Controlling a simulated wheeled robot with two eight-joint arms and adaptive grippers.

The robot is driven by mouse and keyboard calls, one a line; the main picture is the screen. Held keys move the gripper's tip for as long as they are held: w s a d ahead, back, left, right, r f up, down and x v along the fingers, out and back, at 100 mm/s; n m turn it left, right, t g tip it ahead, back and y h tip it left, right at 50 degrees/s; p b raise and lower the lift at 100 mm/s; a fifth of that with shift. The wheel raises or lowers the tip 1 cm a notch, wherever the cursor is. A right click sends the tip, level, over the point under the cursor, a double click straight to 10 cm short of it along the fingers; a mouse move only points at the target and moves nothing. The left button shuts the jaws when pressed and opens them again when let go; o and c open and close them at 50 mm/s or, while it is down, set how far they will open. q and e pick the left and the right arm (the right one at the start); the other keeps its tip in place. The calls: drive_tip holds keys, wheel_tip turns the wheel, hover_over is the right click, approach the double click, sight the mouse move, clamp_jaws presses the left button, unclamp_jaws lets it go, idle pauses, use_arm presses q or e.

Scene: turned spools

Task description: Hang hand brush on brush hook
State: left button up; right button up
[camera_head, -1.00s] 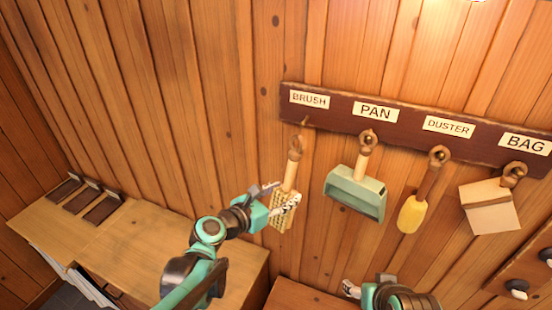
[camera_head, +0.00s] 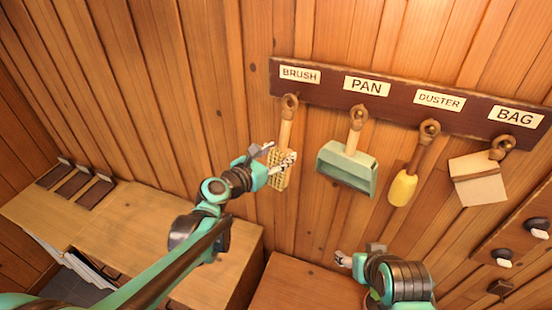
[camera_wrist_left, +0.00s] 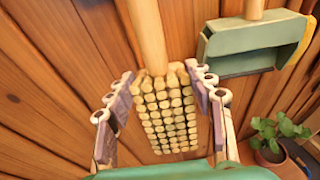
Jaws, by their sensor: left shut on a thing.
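The hand brush (camera_head: 286,130) has a pale wooden handle and a block of yellowish bristles. It is upright in the head view, with its brown top loop (camera_head: 290,102) over the dark board at the brush hook's place, under the BRUSH label (camera_head: 299,75). The hook is mostly hidden; I cannot tell whether the loop is around it. My left gripper (camera_head: 278,160) is shut on the brush's bristle block. In the left wrist view, its fingers flank the bristles (camera_wrist_left: 168,120). My right gripper (camera_head: 360,254) is open and empty, low in the head view, away from the board.
The dark rack board (camera_head: 400,98) also holds a green pan (camera_head: 347,168), a yellow duster (camera_head: 403,188) and a bag (camera_head: 478,183), close to the brush's right. A wooden cabinet (camera_head: 140,225) stands at lower left. A potted plant (camera_wrist_left: 275,140) shows in the left wrist view.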

sight(278, 150)
use_arm(q)
drive_tip(key=shift+w+d+f, duration=0.1)
drive_tip(key=shift+w+d, duration=0.1)
drive_tip(key=shift+w, duration=0.5)
drive_tip(key=shift+w+d, duration=0.2)
drive_tip(key=shift+w, duration=0.45)
drive_tip(key=shift+w+d+b, duration=0.15)
drive_tip(key=shift+w+b, duration=0.15)
drive_tip(key=shift+w, duration=0.1)
drive_tip(key=c, duration=0.4)
drive_tip(key=shift+w+d, duration=0.1)
drive_tip(key=shift+w, duration=0.15)
clamp_jaws()
drive_tip(key=shift+w+d+f+b, duration=0.2)
drive_tip(key=shift+w+f+b, duration=0.35)
drive_tip(key=shift+w+b, duration=0.15)
drive_tip(key=shift+s, duration=0.1)
drive_tip(key=o, duration=1.7)
unclamp_jaws()
drive_tip(key=shift+o, duration=0.2)
